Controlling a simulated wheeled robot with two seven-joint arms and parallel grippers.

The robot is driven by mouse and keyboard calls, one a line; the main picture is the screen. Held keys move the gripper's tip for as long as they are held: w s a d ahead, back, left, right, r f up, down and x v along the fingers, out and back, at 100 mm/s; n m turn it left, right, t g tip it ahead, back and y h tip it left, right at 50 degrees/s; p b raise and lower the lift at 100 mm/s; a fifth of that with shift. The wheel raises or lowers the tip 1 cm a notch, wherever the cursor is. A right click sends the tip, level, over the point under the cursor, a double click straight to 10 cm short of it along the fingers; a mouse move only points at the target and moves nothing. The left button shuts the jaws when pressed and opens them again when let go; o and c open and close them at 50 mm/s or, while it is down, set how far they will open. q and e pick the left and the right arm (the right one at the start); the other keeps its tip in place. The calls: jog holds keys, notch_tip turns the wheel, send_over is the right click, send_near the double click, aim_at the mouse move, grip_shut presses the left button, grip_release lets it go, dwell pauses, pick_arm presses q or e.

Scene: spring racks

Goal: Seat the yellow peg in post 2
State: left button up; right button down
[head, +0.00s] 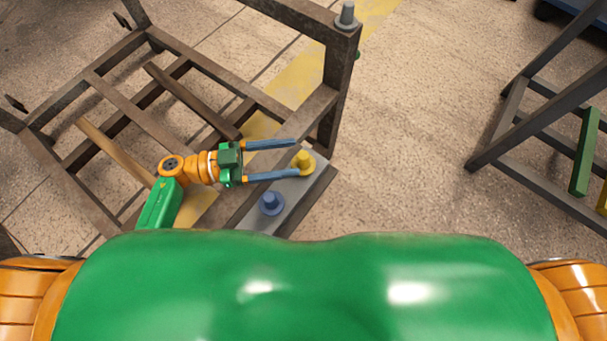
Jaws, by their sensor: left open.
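The yellow peg (304,161) stands on a grey plate (288,219) at the near corner of the brown rack. My left gripper (296,158) is open, with its blue fingers pointing right. Its fingertips reach the yellow peg, one on the far side and one on the near side; I cannot tell whether they touch it. A blue peg (271,203) stands nearer on the same plate. A grey peg (346,15) sits on top of a rack post (341,60). No number shows, so I cannot tell which post is post 2. My right gripper is out of view.
The brown rack (115,84) has several bars around my left arm. A dark frame (520,110) with a green bar (584,152) stands at the right. The floor between is clear.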

pick_arm(q)
jog(key=d, duration=0.4)
jog(key=w+d, duration=0.1)
jog(key=d, duration=0.2)
jog(key=shift+d+f, duration=0.1)
grip_shut()
dwell(1.2)
